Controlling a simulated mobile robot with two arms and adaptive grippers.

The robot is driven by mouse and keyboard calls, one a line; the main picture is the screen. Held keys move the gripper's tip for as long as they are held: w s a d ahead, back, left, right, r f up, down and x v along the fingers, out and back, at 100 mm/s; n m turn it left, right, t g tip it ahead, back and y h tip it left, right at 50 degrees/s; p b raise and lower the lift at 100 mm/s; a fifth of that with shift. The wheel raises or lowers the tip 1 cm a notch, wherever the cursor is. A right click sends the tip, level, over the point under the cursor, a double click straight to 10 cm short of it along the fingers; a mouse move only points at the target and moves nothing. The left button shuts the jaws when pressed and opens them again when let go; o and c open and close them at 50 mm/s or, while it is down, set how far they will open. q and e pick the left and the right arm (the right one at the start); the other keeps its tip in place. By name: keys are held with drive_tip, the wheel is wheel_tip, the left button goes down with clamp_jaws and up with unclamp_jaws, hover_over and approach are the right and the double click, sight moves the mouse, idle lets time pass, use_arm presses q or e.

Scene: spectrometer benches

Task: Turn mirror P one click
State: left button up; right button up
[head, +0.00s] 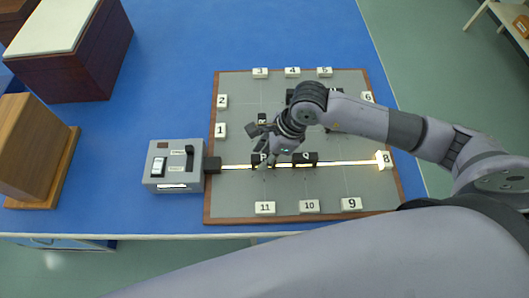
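A small dark block with a white letter label, apparently mirror P (257,164), stands on the beam line of the grey board (235,195) in the head view. My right gripper (262,150) is right above it and hides part of it. The fingers are small and overlap the block, so I cannot tell whether they touch it or how far apart they are. A second dark labelled block (309,158) stands just to its right. A bright beam (345,163) runs along the board to the block marked 8 (384,160). My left gripper is not in view.
A grey lamp box (174,180) with a switch and a lever stands left of the board. Several numbered white blocks line the board's edges, including 11 (265,208) and 1 (220,130). Wooden boxes stand at the far left. The blue table (240,40) is clear behind the board.

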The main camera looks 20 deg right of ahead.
clamp_jaws()
idle(0.3)
drive_tip(key=shift+w+f+n+b, duration=0.1)
drive_tip(key=shift+n+b, duration=0.2)
drive_tip(key=shift+b, duration=0.4)
drive_tip(key=n+g+b, duration=0.1)
drive_tip(key=n+b, duration=0.2)
drive_tip(key=b, duration=0.2)
drive_tip(key=n+g+b, duration=0.1)
drive_tip(key=n+b, duration=0.2)
drive_tip(key=b, duration=0.2)
drive_tip(key=shift+w+f+n+g, duration=0.1)
drive_tip(key=shift+n+g, duration=0.2)
drive_tip(key=shift+r+n+g+b, duration=0.2)
drive_tip(key=shift+n+g+b, duration=0.2)
drive_tip(key=shift+n+b, duration=0.6)
drive_tip(key=shift+o, duration=1.2)
unclamp_jaws()
drive_tip(key=shift+r, duration=0.1)
